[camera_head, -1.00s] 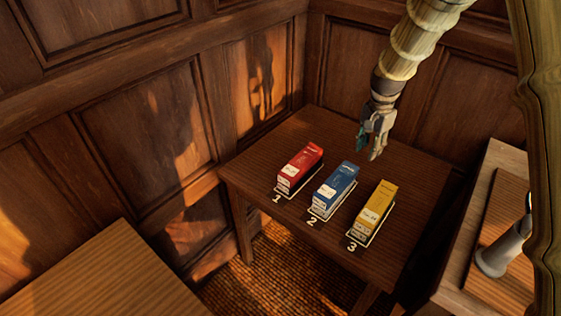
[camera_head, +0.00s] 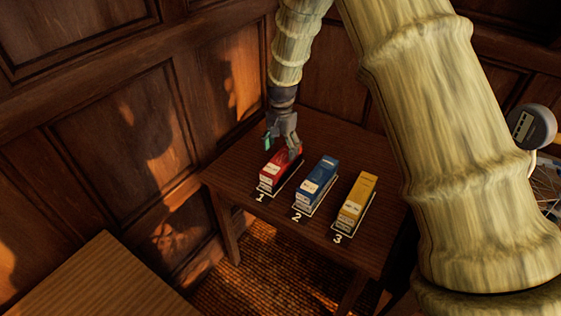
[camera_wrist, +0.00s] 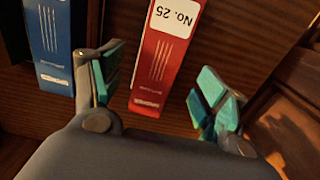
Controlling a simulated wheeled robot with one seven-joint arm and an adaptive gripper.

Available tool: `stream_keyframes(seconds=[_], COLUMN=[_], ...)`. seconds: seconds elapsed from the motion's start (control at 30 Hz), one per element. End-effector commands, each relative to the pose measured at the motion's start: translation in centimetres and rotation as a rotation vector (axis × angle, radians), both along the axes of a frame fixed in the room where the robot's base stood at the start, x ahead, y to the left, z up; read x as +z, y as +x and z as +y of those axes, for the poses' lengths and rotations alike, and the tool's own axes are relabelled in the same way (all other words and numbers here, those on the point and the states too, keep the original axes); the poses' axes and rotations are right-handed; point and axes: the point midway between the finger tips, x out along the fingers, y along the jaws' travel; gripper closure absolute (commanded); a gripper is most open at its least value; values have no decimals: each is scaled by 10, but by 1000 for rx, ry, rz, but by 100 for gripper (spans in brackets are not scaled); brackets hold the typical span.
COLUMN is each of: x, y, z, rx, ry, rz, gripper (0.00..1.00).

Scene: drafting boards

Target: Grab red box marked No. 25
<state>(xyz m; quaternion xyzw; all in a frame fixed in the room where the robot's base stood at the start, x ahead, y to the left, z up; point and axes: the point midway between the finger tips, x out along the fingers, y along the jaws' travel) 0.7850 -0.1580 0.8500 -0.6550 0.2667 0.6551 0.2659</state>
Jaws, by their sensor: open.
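The red box (camera_head: 276,172) lies on the small dark table at the spot marked 1, left of the blue and yellow boxes. In the wrist view the red box (camera_wrist: 165,55) shows a white label reading No. 25. My gripper (camera_head: 282,149) is over the far end of the red box. In the wrist view my open gripper (camera_wrist: 155,90) has its teal finger pads apart, one to each side of the red box's near end. Nothing is held. I cannot tell how far above the box the fingers are.
The blue box (camera_head: 316,181) stands at 2, also visible in the wrist view (camera_wrist: 48,45), close beside one finger. The yellow box (camera_head: 356,198) stands at 3. The table (camera_head: 345,140) is clear behind the boxes. Panelled walls (camera_head: 125,140) enclose the corner.

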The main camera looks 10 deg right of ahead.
Motion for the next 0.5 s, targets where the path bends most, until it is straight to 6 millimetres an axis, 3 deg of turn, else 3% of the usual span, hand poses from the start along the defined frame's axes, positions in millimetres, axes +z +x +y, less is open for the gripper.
stream_keyframes(seconds=[0.17, 0.5], x=[-9, -46], y=[0, 0], z=[0, -1], rx=[1, 0], ry=[1, 1], rz=[1, 1], gripper=[26, 26])
